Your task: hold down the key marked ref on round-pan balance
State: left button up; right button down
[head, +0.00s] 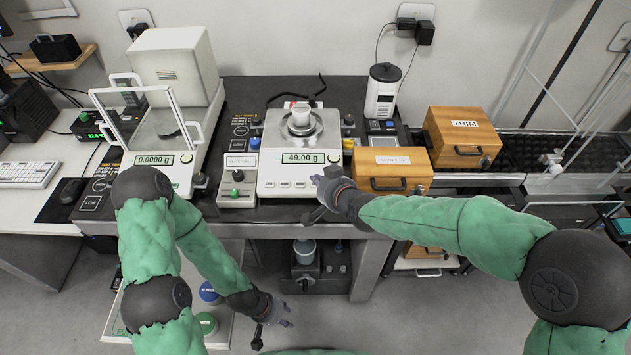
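The round-pan balance (266,170) stands on the dark bench in the middle of the head view. My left gripper (273,334) hangs low in front of the bench, open and empty.
A balance with a glass shield (150,160) reads 0.0000 g at the left. A small control box (238,188) stands between the balances. Wooden drawer boxes (390,160) stand right of the round-pan balance. A tray with coloured-lid jars (207,322) is below left.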

dwell(0.3)
jog(key=r+p, duration=0.1)
jog(key=s+r+p, duration=0.1)
jog(key=r+p, duration=0.2)
jog(key=r, duration=0.1)
jog(key=shift+s, duration=0.25)
dwell(0.5)
